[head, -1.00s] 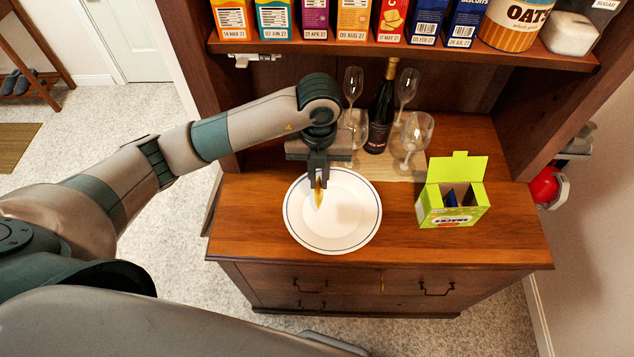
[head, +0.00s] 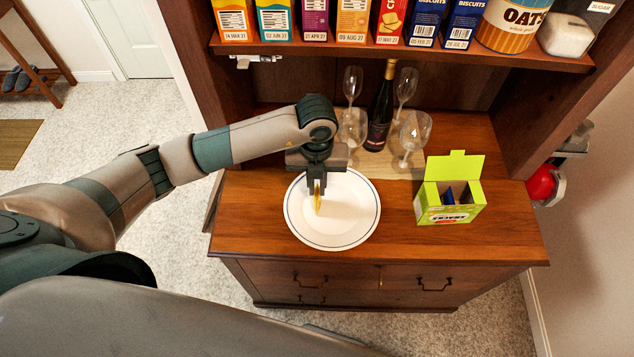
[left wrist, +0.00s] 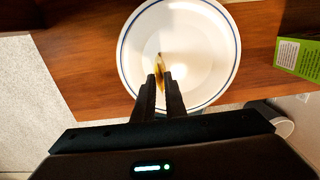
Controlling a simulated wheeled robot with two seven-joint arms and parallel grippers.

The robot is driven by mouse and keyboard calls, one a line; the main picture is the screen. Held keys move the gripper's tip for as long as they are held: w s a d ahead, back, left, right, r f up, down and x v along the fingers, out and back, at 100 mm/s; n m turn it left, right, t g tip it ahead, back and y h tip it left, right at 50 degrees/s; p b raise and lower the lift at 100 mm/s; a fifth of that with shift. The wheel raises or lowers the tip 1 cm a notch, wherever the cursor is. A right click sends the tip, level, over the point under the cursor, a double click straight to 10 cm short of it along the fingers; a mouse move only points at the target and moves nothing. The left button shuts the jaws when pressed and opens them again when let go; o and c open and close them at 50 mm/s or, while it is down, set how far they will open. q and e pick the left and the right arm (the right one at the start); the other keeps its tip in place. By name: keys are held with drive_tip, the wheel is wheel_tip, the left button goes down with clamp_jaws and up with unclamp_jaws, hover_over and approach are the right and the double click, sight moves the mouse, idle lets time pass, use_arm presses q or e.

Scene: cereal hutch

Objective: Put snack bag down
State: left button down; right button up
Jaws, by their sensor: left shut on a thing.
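The snack bag (head: 317,203) is a thin yellow packet, seen nearly edge-on. My left gripper (head: 317,184) points down and is shut on it, over the white plate (head: 345,235) with a blue rim. In the left wrist view the bag (left wrist: 159,66) sticks out past the fingertips of my left gripper (left wrist: 161,80), against the plate (left wrist: 215,70). I cannot tell whether the bag touches the plate. A green snack box (head: 450,206) stands open to the right of the plate, with something blue inside. My right gripper is not in view.
Wine glasses (head: 414,133) and a dark bottle (head: 380,110) stand on a board behind the plate. A shelf (head: 400,52) with cereal boxes and an oats tin (head: 513,25) overhangs the back. The counter (head: 400,243) is clear in front of the green box.

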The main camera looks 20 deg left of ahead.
use_arm(q)
drive_tip(key=shift+f, duration=0.1)
drive_tip(key=c, duration=1.8)
unclamp_jaws()
wheel_tip(320, 180, up, 12)
drive_tip(key=b, duration=0.3)
